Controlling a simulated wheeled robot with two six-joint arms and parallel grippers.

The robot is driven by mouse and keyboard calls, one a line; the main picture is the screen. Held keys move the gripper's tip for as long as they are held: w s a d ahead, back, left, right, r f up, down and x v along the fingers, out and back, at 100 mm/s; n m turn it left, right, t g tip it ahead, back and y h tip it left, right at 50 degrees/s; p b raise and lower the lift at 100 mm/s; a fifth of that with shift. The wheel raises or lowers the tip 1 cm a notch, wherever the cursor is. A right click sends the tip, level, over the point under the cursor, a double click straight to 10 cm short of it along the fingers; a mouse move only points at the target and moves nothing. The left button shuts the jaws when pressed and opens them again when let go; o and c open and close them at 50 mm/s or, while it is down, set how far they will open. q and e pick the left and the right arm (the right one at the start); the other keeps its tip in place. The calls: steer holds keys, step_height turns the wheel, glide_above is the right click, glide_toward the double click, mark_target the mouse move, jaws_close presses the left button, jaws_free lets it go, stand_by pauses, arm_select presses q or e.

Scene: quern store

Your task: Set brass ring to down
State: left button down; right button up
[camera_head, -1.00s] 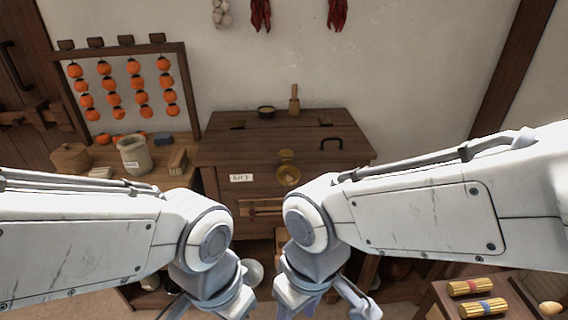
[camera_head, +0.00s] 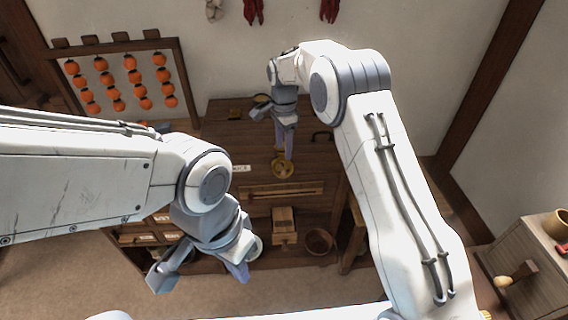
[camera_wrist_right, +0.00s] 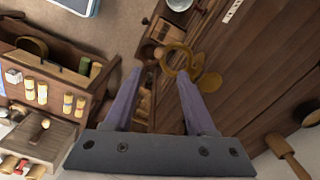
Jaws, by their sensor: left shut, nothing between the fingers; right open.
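The brass ring (camera_head: 283,168) hangs on the front of the dark wooden chest (camera_head: 225,140). In the right wrist view the ring (camera_wrist_right: 168,60) stands just beyond my open fingers, with a brass plate (camera_wrist_right: 210,82) beside it. I cannot tell its exact tilt. My right gripper (camera_head: 286,154) points down at the ring from above, open and empty. In the right wrist view its fingertips (camera_wrist_right: 159,74) are close to the ring; contact is unclear. My left gripper (camera_head: 243,277) is shut and empty, low in front of the chest at the left.
A wooden bar (camera_head: 283,190) crosses the chest front below the ring. A small wooden box (camera_head: 284,222) and a round basket (camera_head: 318,240) are lower down. A rack of orange fruit (camera_head: 120,80) stands at the left. A cabinet (camera_head: 530,262) stands at the right.

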mark_target(284, 172)
step_height(284, 172, down, 8)
steer(key=p, duration=0.3)
steer(key=shift+f, duration=0.95)
jaws_close()
stand_by(0.6)
